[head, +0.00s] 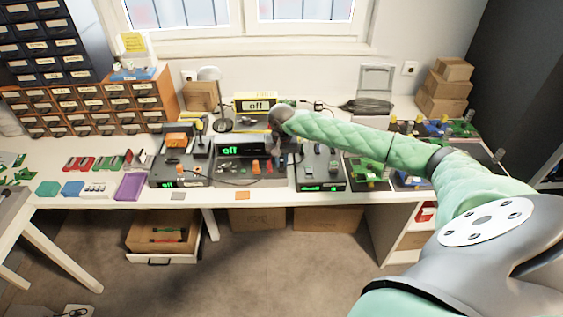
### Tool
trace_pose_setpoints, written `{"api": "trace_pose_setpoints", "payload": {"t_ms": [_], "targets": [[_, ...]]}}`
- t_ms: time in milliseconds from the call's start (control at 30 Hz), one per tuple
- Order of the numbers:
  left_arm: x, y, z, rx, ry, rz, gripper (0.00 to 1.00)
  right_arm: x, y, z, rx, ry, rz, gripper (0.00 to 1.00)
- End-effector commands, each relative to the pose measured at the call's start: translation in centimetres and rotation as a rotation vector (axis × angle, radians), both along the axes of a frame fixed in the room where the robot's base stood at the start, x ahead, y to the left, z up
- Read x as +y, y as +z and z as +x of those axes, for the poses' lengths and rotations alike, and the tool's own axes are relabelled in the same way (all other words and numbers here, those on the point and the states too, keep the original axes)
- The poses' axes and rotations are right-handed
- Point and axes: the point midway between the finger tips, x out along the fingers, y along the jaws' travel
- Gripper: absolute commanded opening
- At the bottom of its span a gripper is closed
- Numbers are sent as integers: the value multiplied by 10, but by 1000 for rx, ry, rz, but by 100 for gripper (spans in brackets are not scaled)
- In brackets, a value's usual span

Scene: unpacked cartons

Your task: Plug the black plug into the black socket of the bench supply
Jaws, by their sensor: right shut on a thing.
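My right arm reaches in from the right under a green sleeve. Its dark gripper (281,158) points down at the right side of the middle bench unit. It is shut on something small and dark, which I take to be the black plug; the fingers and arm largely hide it. The middle unit, which seems to be the bench supply (238,149), is dark with a green "off" display. Small coloured parts show at its front, among them an orange one; I cannot make out the black socket. I cannot tell whether the plug touches the unit. My left gripper is out of view.
Dark units (179,182) and (318,178) stand close on either side. A yellow instrument (256,102) reading "off" stands behind. A purple box (131,187) lies at left; green circuit boards (371,171) lie at right. The white bench's front strip (215,190) is mostly clear.

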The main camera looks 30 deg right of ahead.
Motion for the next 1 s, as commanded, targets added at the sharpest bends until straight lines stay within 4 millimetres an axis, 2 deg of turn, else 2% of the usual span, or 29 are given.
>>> {"api": "trace_pose_setpoints", "payload": {"t_ms": [1000], "targets": [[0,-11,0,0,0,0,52,0,-5,0,-1,0,1,0]]}}
